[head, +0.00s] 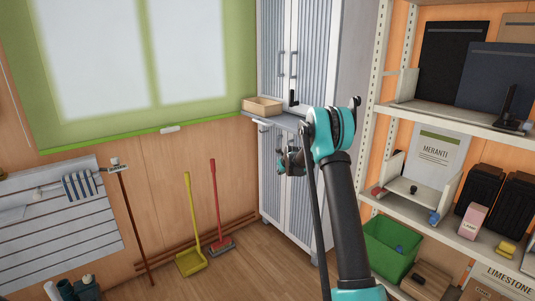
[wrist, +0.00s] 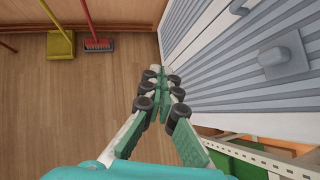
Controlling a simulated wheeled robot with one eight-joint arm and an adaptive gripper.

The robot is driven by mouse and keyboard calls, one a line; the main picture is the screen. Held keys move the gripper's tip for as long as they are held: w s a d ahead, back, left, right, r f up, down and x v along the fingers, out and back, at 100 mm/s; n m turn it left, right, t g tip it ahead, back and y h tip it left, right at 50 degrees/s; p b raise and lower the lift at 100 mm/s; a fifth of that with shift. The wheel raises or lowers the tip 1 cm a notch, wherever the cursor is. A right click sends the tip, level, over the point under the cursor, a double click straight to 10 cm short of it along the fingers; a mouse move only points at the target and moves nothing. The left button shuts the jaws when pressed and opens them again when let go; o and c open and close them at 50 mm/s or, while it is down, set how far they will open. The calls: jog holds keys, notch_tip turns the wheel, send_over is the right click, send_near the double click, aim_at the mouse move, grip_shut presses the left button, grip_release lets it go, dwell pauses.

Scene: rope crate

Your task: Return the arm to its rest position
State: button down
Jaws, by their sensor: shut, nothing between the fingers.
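My gripper (head: 290,160) hangs in front of the grey locker in the head view, below a small grey ledge and partly behind my own arm. In the wrist view my gripper (wrist: 155,78) points away over the wooden floor, its fingers closed together at the tips with nothing between them. My arm reaches up from the bottom of the head view and bends at a teal joint, with the gripper on its far left side.
The louvred locker (head: 294,205) is close to the gripper; its door (wrist: 240,60) fills the wrist view's right. A wooden box (head: 262,106) sits on the ledge (head: 285,121). Loaded shelves (head: 455,125) stand right, above a green bin (head: 388,252).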

jog(key=s+d+r+n+g, duration=0.1)
jog(key=s+d+r+n, duration=0.15)
jog(key=s+n, duration=0.45)
jog(key=s+d+r+n+h, duration=0.1)
jog(key=s+r+n, duration=0.2)
jog(key=s, duration=0.9)
jog(key=s+d+r+n+g, duration=0.1)
jog(key=s+r+n, duration=0.3)
jog(key=s, duration=0.5)
jog(key=s+d+f+n, duration=0.1)
jog(key=s+f+n, duration=0.1)
jog(key=s+n, duration=0.4)
jog(key=s+d+f+n+g, duration=0.1)
jog(key=s+f+n, duration=0.2)
jog(key=s, duration=1.3)
jog(key=s+d+f+n+g+h, duration=0.1)
jog(key=s+d+f+n, duration=0.1)
jog(key=s+n, duration=0.6)
jog(key=s, duration=0.4)
jog(key=shift+f+n, duration=0.25)
jog(key=shift+n, duration=0.05)
